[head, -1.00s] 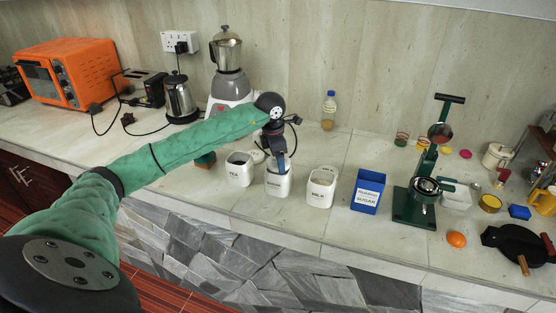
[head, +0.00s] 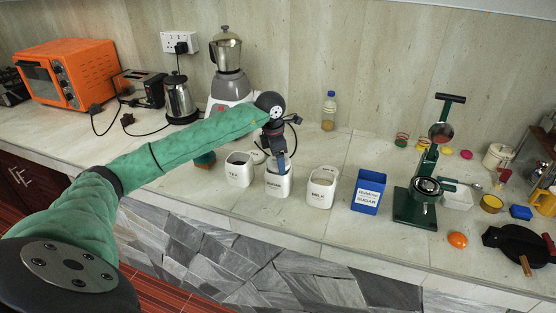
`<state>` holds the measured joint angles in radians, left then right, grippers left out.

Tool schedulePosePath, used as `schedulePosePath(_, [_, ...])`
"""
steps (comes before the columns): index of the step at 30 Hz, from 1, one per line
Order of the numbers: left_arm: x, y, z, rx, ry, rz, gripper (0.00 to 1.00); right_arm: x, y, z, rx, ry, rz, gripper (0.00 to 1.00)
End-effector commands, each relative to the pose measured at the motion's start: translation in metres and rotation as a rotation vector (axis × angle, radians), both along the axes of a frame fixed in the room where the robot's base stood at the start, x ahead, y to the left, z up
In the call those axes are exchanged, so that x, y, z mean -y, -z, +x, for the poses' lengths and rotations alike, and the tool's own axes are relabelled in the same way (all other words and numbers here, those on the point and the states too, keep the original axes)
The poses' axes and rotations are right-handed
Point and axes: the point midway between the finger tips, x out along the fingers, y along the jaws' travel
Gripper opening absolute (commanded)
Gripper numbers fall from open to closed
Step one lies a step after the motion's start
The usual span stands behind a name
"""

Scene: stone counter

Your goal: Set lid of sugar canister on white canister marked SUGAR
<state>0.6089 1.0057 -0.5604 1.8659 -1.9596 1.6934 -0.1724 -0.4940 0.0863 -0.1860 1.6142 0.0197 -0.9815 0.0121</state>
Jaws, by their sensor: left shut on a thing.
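The white canister marked SUGAR (head: 279,187) stands upright on the counter between two similar white canisters. My left gripper (head: 281,163) comes down from above at its top and is shut on the lid of the sugar canister. The lid is mostly hidden by the fingers and blends with the white rim, so I cannot tell whether it rests on the rim or is just above it. My right gripper is not in view.
The TEA canister (head: 238,172) stands close on the left and the MILK canister (head: 320,189) on the right. A pale round lid (head: 257,157) lies behind. A blue sugar box (head: 368,193) and a green press (head: 415,205) stand farther right. The counter's front strip is clear.

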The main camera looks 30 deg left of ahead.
Motion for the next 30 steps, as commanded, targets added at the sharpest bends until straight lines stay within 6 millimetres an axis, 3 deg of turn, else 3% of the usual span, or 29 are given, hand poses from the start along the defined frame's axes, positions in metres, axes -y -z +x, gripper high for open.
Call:
schedulePosePath(27, [0.0, 0.01, 0.0, 0.0, 0.0, 0.0, 0.48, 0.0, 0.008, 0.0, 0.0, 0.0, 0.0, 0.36])
schedulePosePath(28, [0.0, 0.009, 0.0, 0.0, 0.0, 0.0, 0.73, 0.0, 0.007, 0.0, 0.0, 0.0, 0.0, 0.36])
schedulePosePath(30, [0.0, 0.009, 0.0, 0.0, 0.0, 0.0, 0.81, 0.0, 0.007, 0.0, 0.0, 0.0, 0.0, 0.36])
